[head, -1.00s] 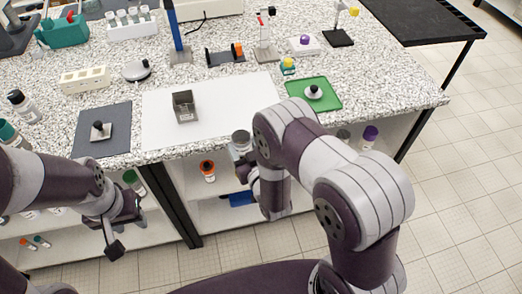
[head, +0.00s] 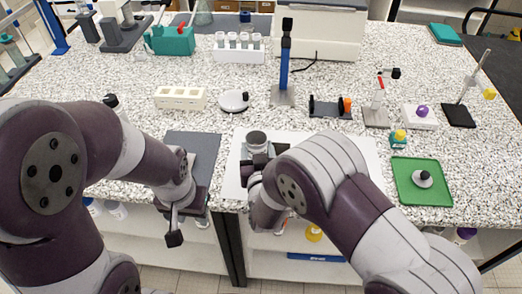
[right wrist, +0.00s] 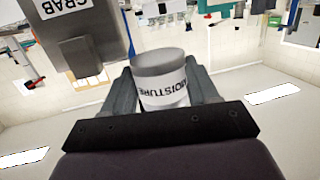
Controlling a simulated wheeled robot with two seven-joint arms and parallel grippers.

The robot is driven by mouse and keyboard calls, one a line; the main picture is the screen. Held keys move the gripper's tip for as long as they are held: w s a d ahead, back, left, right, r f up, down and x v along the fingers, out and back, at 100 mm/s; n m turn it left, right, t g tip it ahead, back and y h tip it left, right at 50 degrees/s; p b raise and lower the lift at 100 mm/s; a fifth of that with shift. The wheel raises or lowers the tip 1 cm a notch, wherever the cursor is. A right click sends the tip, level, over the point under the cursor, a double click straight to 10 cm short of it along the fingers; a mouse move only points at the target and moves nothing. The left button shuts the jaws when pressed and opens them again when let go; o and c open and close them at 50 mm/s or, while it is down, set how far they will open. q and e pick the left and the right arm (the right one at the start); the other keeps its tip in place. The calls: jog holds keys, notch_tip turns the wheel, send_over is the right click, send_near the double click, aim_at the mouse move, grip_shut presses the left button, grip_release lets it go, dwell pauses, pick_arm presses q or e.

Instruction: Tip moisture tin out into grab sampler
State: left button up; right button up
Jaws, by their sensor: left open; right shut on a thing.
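The moisture tin (head: 257,138), a small round grey tin with a white label, is shut in my right gripper (head: 258,163) above the white sheet. In the right wrist view the tin (right wrist: 162,68) sits between both fingers of the right gripper (right wrist: 164,84), its label upside down in the picture. The grab sampler (right wrist: 82,42), a grey metal box labelled GRAB, shows there at upper left, apart from the tin. In the head view my right gripper and arm largely hide it. My left gripper (head: 188,222) is open and empty by the front edge of the counter.
A grey mat (head: 205,148) lies left of the white sheet (head: 232,178). A green tray (head: 408,190) with a knobbed piece is at right. Behind stand a cream block (head: 180,98), a round dish (head: 234,101) and a blue post (head: 284,65).

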jog(key=shift+s+d+r, duration=0.1)
jog(key=shift+s+r, duration=0.05)
jog(key=shift+r, duration=0.1)
jog(key=shift+d+r+m, duration=0.2)
jog(key=shift+m, duration=0.4)
jog(key=m, duration=0.1)
jog(key=d+m+y+p, duration=0.1)
jog(key=m, duration=0.1)
jog(key=shift+w+d+r+g, duration=0.1)
jog(key=shift+w+r+g, duration=0.3)
jog(key=m, duration=0.2)
jog(key=m+y, duration=0.1)
jog(key=m, duration=0.1)
jog(key=shift+d+r+y, duration=0.1)
jog(key=shift+y, duration=0.2)
jog(key=shift+d+m+y, duration=0.1)
jog(key=shift+m+y, duration=0.2)
jog(key=shift+m, duration=0.9)
jog(key=shift+w+d+r+m+y+b, duration=0.1)
jog(key=shift+d+r+m+y+b, duration=0.35)
jog(key=shift+m, duration=0.75)
jog(key=shift+w+d+r+m+y+b, duration=0.15)
jog(key=shift+r+m+b, duration=0.3)
jog(key=shift+m, duration=0.75)
jog(key=shift+w+d+r+m+y+b, duration=0.1)
jog(key=shift+d+r+m+y+b, duration=0.15)
jog(key=shift+m+b, duration=0.65)
jog(key=shift+p, duration=0.35)
